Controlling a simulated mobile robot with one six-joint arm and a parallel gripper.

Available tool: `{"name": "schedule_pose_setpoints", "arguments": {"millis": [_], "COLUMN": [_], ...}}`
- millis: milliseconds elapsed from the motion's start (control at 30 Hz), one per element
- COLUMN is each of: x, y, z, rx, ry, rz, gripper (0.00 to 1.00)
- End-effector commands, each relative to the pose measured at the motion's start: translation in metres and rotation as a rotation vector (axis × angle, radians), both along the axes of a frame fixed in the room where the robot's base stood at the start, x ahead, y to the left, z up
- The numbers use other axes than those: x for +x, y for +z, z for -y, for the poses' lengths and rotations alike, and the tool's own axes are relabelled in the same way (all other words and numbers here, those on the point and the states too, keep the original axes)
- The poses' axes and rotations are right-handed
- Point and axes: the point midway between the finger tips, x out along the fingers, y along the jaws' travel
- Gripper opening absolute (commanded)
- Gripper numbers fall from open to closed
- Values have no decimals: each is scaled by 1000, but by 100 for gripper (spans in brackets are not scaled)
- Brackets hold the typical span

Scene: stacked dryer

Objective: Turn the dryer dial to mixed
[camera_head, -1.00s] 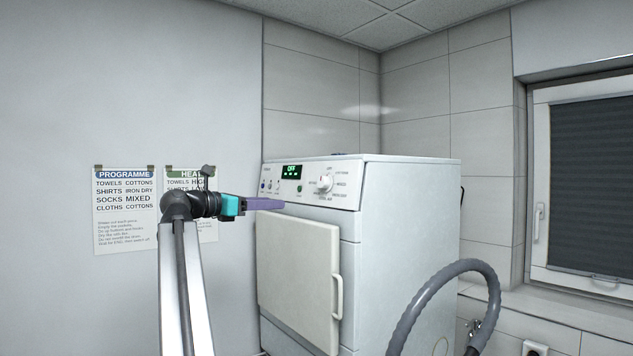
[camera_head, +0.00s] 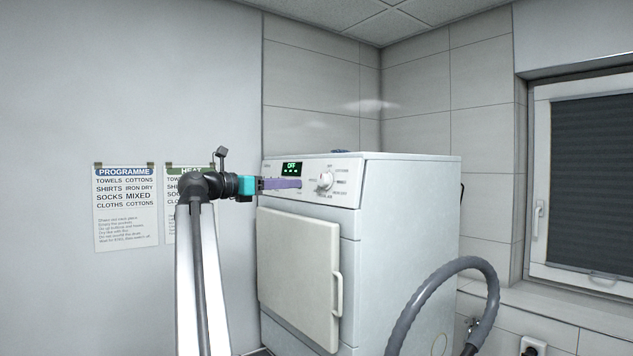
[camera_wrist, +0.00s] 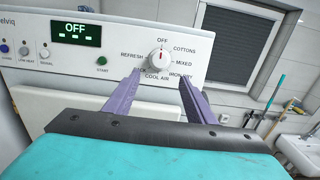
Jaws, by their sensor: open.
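The white dryer (camera_head: 408,250) stands in the corner, its control panel facing me. Its dial (camera_head: 326,181) is a white round knob; in the wrist view the dial (camera_wrist: 159,58) has its red mark pointing up at OFF. Around it are the labels COTTONS, MIXED, IRON DRY, COOL AIR and REFRESH. MIXED is at the right of the dial. The display (camera_wrist: 75,31) reads OFF. My gripper (camera_head: 300,183) is open and empty in front of the panel, left of the dial in the head view. In the wrist view its purple fingers (camera_wrist: 160,86) are apart, below the dial, one on each side.
A green START button (camera_wrist: 102,61) and small knobs sit left on the panel. The closed dryer door (camera_head: 298,275) is below. A grey hose (camera_head: 445,275) arches at the right. Two posters, PROGRAMME (camera_head: 126,215) and HEAT (camera_head: 185,220), hang on the left wall.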

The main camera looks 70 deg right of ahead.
Motion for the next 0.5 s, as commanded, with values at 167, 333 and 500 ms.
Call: {"name": "schedule_pose_setpoints", "arguments": {"millis": [167, 333, 500], "x": [-15, -28, -41], "y": [3, 3, 3], "z": [22, 42, 63], "rx": [0, 0, 1], "ry": [-3, -3, -2], "rz": [0, 0, -1], "gripper": [50, 50, 50]}}
